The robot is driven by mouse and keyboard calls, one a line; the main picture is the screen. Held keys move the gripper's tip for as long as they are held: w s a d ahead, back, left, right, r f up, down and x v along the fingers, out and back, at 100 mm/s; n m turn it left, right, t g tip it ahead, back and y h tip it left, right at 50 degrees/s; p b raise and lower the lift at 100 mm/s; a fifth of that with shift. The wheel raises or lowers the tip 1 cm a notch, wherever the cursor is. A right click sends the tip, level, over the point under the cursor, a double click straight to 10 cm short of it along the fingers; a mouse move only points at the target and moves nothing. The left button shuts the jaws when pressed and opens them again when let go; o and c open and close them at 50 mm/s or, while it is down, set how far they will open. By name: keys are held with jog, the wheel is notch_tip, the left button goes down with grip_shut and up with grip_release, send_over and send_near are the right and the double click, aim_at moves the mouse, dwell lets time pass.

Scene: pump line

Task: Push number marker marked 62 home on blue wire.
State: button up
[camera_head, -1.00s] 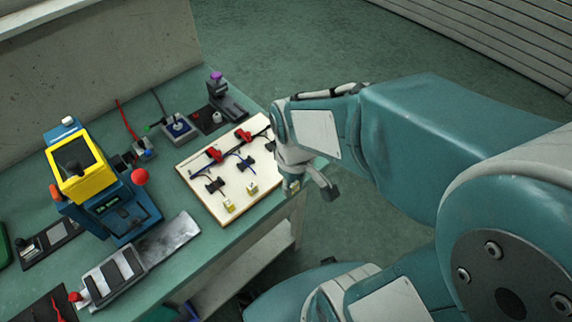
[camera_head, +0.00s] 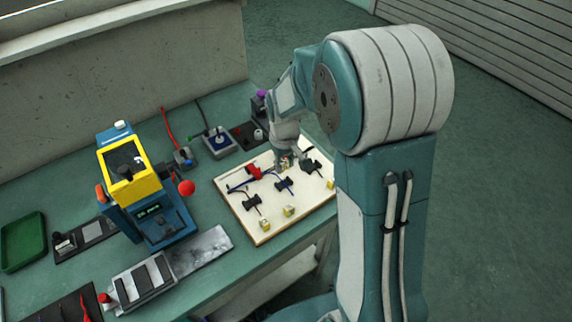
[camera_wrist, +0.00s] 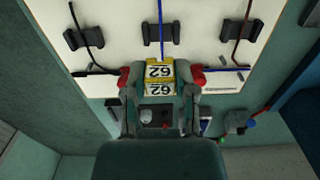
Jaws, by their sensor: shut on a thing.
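My gripper (camera_wrist: 159,84) is shut on a small yellow and white block, the marker (camera_wrist: 159,71), which reads 62 on two faces. The blue wire (camera_wrist: 161,25) runs from the middle black holder (camera_wrist: 162,35) straight to the marker's upper edge in the wrist view. It meets the marker there; how deep it sits inside is hidden. In the head view my gripper (camera_head: 285,161) is low over the far part of the cream board (camera_head: 268,228), beyond the middle black holder (camera_head: 284,185). The marker is hardly visible there.
Two more black holders with dark wires flank the middle one (camera_wrist: 84,38) (camera_wrist: 238,30). Several yellow blocks (camera_head: 289,210) stand along the board's near edge. A yellow and blue machine (camera_head: 140,190) stands left.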

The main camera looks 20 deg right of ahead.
aim_at(284, 184)
jog(key=shift+f, duration=2.45)
jog(key=shift+s+f, duration=0.1)
jog(key=shift+f, duration=0.65)
dwell(0.7)
jog(key=o, duration=0.9)
jog(key=shift+o, duration=0.8)
jog(key=shift+r, duration=0.1)
jog(key=shift+r, duration=3.7)
